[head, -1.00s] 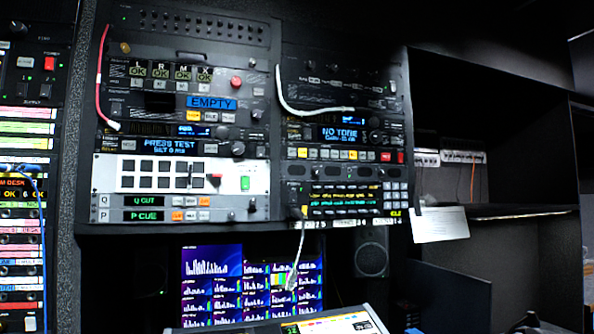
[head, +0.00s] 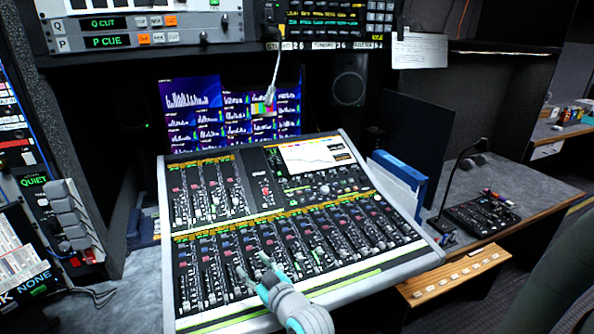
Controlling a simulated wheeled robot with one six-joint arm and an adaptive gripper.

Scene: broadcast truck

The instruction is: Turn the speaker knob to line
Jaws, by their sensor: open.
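My gripper (head: 253,267) is open and empty, in front of the lower fader rows of the mixing console (head: 330,287). I cannot tell whether its fingers touch the console. A dark loudspeaker (head: 349,80) stands behind the console, right of the screens. No knob is readable as the speaker knob, and no line mark for it can be made out. A small round knob (head: 203,38) shows on the P CUE panel at the top, well away from my gripper.
Lit screens (head: 232,112) stand behind the console. A left-hand panel carries a QUIET display (head: 33,181) and several grey blocks (head: 72,213). Blue-edged folders (head: 400,180) stand at the console's right. A gooseneck microphone (head: 459,170) and a dark control box (head: 482,213) are on the side desk.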

